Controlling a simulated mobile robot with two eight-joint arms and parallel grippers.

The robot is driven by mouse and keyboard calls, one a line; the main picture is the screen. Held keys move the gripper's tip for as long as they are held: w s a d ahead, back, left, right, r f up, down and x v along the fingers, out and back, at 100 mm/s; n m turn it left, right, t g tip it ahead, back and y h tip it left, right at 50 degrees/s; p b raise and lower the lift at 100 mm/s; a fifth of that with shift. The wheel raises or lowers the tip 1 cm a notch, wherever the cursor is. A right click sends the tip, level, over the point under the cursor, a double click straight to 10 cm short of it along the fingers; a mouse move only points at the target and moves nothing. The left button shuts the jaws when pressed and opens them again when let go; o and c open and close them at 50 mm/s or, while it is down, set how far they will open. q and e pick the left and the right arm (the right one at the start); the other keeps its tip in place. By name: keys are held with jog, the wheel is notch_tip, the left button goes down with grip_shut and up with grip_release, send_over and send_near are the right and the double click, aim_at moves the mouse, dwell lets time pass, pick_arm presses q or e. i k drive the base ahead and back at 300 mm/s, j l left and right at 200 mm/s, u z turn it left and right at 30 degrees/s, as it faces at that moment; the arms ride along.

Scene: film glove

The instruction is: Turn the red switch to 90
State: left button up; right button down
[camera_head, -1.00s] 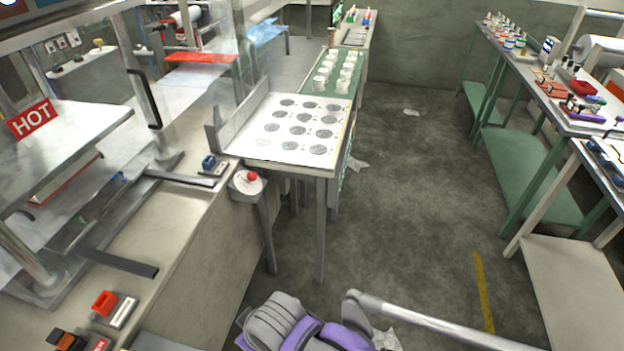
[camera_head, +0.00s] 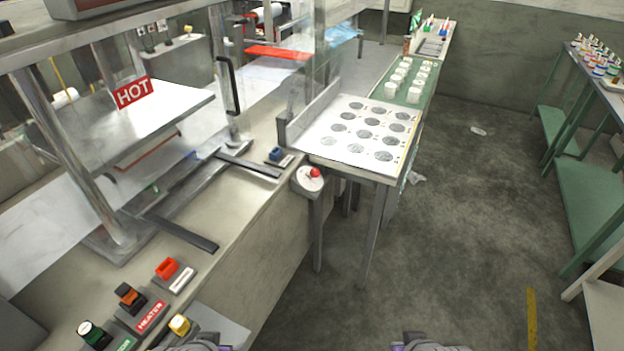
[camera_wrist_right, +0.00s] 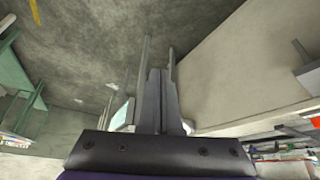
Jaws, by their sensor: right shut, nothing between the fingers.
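The red switch (camera_head: 167,268) sits on a small grey base with a white label, on the beige bench at the lower left of the head view. It looks raised and tilted; its marked angle is too small to read. My right gripper (camera_wrist_right: 161,75) shows in the right wrist view, its two dark fingers together and empty, with floor and a pale bench side around it. The switch does not stand out in that view. My left gripper is not in view; only grey and purple parts of my arms show at the head view's bottom edge.
Beside the red switch stand an orange HEATER switch (camera_head: 128,297), a green switch (camera_head: 93,335) and a yellow knob (camera_head: 180,324). A press with a HOT sign (camera_head: 133,92) stands behind. A red button (camera_head: 315,172) is at the bench edge.

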aim_at(314, 173)
jog(key=i+l+u, duration=0.35)
jog(key=i+l, duration=0.4)
jog(key=i, duration=0.1)
